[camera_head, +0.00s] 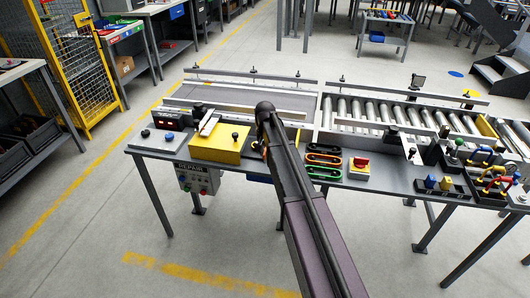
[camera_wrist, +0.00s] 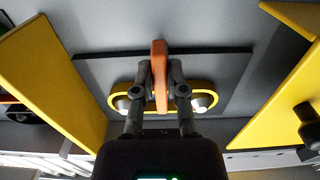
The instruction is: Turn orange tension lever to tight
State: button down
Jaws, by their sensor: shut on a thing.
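The orange tension lever (camera_wrist: 160,62) shows in the wrist view as an upright bar at the middle of a yellow oval plate (camera_wrist: 206,88). The plate has a round bright bolt at each end and sits on a dark panel. My gripper (camera_wrist: 162,88) is shut on the lever, one finger on each side. In the head view my arm covers the gripper and most of the lever's place on the bench. No tight mark is readable in either view.
A yellow box (camera_head: 217,147) with a black knob stands left of my arm. A roller conveyor (camera_head: 375,110) lies behind. The floor in front is clear.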

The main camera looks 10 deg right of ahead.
aim_at(265, 151)
jog(key=c, duration=0.7)
grip_release()
jog(key=shift+m, duration=0.4)
notch_tip(265, 151, up, 14)
jog(key=p, duration=1.4)
jog(key=s+n, duration=0.1)
jog(key=s, duration=0.8)
jog(key=s+n, duration=0.2)
jog(key=s, duration=0.7)
jog(key=s+n, duration=0.2)
jog(key=s, duration=0.7)
jog(key=shift+a+f, duration=0.2)
jog(key=shift+a, duration=0.1)
jog(key=shift+s+n, duration=0.3)
jog(key=shift+s, duration=0.2)
